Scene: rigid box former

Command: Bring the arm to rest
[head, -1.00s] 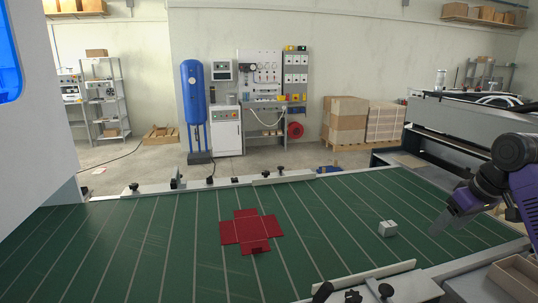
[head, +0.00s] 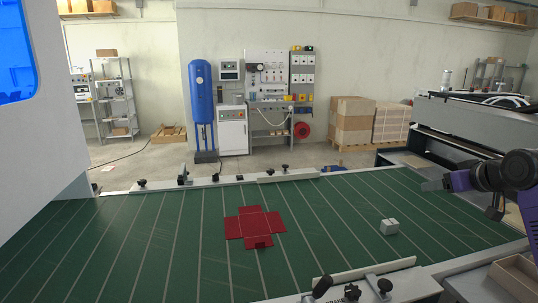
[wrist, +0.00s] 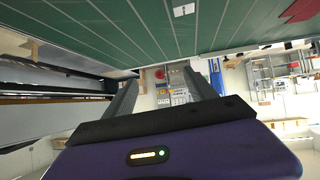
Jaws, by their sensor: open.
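My gripper (head: 436,186) is at the right of the head view, raised above the right part of the green table. Its fingers point left. In the wrist view my gripper (wrist: 165,95) shows two dark fingers spread apart with nothing between them. The wrist view looks out past the table, which appears at the top of the picture.
The green striped table (head: 150,250) holds a flat red cross-shaped blank (head: 254,226) at its middle and a small white box (head: 389,227) at the right. Clamps and knobs line the far rail (head: 230,181) and near rail (head: 365,270). A brown tray (head: 517,272) sits at the lower right.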

